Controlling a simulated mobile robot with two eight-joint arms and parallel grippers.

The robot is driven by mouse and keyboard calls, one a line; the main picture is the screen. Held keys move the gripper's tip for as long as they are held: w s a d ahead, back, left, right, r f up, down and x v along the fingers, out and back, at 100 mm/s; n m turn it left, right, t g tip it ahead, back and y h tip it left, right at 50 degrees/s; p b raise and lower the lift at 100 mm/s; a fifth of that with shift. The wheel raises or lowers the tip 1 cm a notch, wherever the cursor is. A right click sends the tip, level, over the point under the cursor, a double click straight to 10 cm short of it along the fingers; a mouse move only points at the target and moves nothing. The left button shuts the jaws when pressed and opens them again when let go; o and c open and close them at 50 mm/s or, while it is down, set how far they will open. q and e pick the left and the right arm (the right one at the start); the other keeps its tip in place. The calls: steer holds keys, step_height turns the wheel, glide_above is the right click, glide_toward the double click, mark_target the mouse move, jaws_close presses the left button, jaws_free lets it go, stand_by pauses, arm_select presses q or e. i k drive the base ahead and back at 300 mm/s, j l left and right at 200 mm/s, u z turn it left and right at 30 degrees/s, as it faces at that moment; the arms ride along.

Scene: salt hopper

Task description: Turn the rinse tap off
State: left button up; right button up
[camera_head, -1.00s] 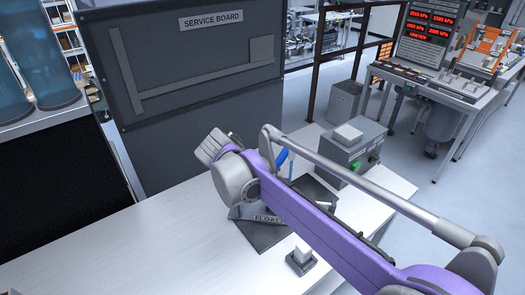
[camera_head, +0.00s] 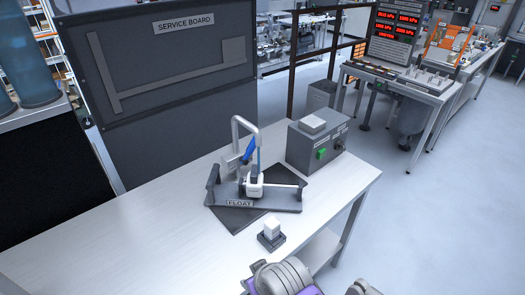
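The tap is a grey bent pipe (camera_head: 236,138) with a blue lever (camera_head: 248,151), standing on the bench at the picture's middle. The lever is tilted, with its upper end to the right. I cannot tell whether water runs from it. A grey stand marked FLOAT (camera_head: 240,203) is in front of the tap and holds a white-and-grey part (camera_head: 254,185). Part of my purple and grey arm shows at the bottom edge, well apart from the tap. No gripper fingers show, and my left arm is not seen.
A grey box (camera_head: 314,150) with a green button (camera_head: 321,154) stands right of the tap. A small white block on a dark base (camera_head: 271,235) is in front. The service board (camera_head: 165,65) rises behind the bench. The bench's left part (camera_head: 110,240) is clear.

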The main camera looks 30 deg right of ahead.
mark_target(252, 147)
steer(key=k+u, duration=0.1)
steer(key=u, duration=0.25)
steer(key=k+u, duration=0.1)
steer(key=u, duration=0.25)
steer(key=k+j+u, duration=0.1)
steer(key=u, duration=0.25)
steer(key=k+l+u, duration=0.1)
steer(key=l+u, duration=0.3)
steer(key=k+l+u, duration=0.1)
steer(key=l+u, duration=0.3)
steer(key=k+l, duration=0.3)
steer(key=l, duration=0.15)
steer(key=k+l, duration=0.25)
steer(key=l, duration=0.2)
steer(key=k+l, duration=0.3)
steer(key=l, duration=0.15)
steer(key=k+l, duration=0.25)
steer(key=l, duration=0.2)
